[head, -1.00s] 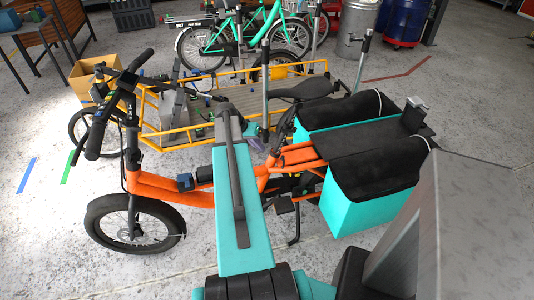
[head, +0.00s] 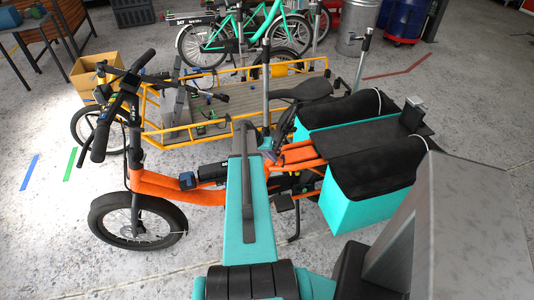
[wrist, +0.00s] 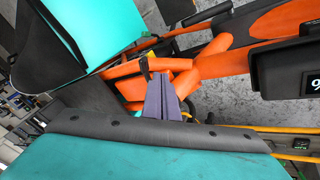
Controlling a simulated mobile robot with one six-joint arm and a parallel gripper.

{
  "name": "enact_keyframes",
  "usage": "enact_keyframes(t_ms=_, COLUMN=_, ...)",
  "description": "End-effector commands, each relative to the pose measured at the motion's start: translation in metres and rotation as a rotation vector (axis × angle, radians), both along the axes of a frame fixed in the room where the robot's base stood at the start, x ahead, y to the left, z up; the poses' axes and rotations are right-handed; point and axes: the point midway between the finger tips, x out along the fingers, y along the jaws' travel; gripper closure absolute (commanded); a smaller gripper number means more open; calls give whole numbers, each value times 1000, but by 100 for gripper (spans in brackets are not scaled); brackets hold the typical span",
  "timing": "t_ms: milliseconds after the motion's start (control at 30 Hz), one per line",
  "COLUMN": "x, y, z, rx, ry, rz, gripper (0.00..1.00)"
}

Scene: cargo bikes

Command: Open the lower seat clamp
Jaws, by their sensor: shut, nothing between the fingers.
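The orange cargo bike (head: 160,187) stands side-on, with a black saddle (head: 303,90) above its frame. The seat post area (head: 284,123) is dark and partly behind my arm, so the lower clamp is not clear in the head view. My gripper (head: 273,157) is beside the frame just below the saddle, small and partly hidden. In the wrist view my gripper's purple-grey fingers (wrist: 158,82) are together and empty. They point at the orange frame tubes (wrist: 168,64). A small dark part (wrist: 145,66), possibly the clamp lever, is at their tips; I cannot tell whether they touch.
Turquoise panniers with black covers (head: 368,150) hang at the bike's rear. A yellow-framed cargo bike (head: 215,133) stands close behind, with a green bike (head: 250,40) farther back. Bare concrete floor is free at the front left.

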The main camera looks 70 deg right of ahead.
Motion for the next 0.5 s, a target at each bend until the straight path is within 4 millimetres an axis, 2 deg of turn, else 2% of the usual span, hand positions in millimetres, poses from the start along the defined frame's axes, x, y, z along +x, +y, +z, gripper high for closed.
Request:
enact_keyframes(t_ms=200, x=-21, y=-1, z=-4, rx=1, ry=0, rz=-1, gripper=100)
enact_keyframes(t_ms=500, x=-26, y=-2, z=-7, rx=0, ry=0, rz=1, gripper=100)
